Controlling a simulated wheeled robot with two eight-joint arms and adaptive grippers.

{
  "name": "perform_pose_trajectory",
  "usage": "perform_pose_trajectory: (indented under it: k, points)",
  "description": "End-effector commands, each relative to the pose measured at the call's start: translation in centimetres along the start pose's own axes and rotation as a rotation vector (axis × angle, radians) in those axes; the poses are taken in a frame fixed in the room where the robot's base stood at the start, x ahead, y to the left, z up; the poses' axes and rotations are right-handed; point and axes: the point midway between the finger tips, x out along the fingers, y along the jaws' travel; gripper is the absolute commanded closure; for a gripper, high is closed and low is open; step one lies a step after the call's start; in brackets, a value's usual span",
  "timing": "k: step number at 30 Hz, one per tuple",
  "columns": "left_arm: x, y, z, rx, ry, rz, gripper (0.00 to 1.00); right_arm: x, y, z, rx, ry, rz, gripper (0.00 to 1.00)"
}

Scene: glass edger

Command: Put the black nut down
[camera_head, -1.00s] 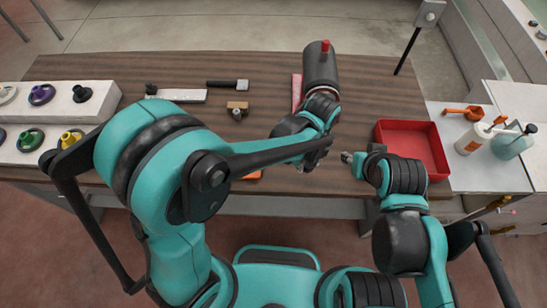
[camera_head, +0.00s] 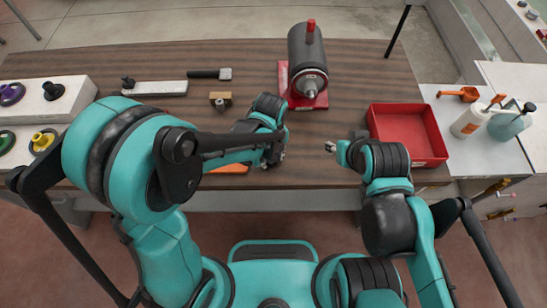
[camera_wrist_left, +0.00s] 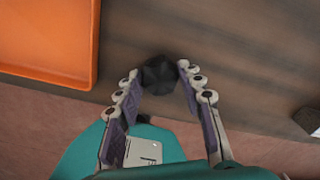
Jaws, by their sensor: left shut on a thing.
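In the left wrist view the black nut (camera_wrist_left: 160,75) is a small dark faceted piece between the fingertips of my left gripper (camera_wrist_left: 158,72), which is shut on it. The nut is over the wooden table near its front edge, just right of the orange tray. I cannot tell whether it touches the table. In the head view my left gripper (camera_head: 274,158) is near the front edge, in front of the machine, and the nut is hidden there. My right gripper (camera_head: 332,148) is left of the red bin, its jaws too small to read.
The orange tray (camera_wrist_left: 45,40) lies at the front edge, partly hidden in the head view. The dark cylindrical machine (camera_head: 308,55) stands on a red base behind. The red bin (camera_head: 410,160) is at right. A wooden block (camera_head: 220,100) and a brush (camera_head: 212,74) lie back left.

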Motion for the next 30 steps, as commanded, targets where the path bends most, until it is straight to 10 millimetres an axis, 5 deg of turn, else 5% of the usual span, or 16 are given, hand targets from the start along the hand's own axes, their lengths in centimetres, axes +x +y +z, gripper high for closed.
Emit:
perform_pose_trajectory:
  k: [3, 4, 6, 19, 30]
  points:
    - [0.2, 0.0, 0.0, -0.001, 0.000, 0.000, 1.00, 0.2, 0.0, 0.1, 0.000, 0.000, 0.000, 0.60]
    - [0.2, 0.0, 0.0, 0.000, 0.000, 0.000, 0.60, 0.2, 0.0, 0.1, 0.000, 0.000, 0.000, 0.60]
    - [0.1, 0.0, 0.0, 0.000, 0.000, 0.000, 0.41, 0.1, 0.0, 0.1, 0.000, 0.000, 0.000, 0.60]
    - [-0.8, 0.0, 0.0, -0.001, 0.000, 0.000, 0.41, -0.3, 0.0, -0.2, 0.000, 0.000, 0.000, 0.60]
    - [-8.7, 0.0, 0.0, -0.001, 0.000, 0.001, 0.41, -2.3, 0.0, -1.6, 0.000, 0.000, 0.000, 0.60]
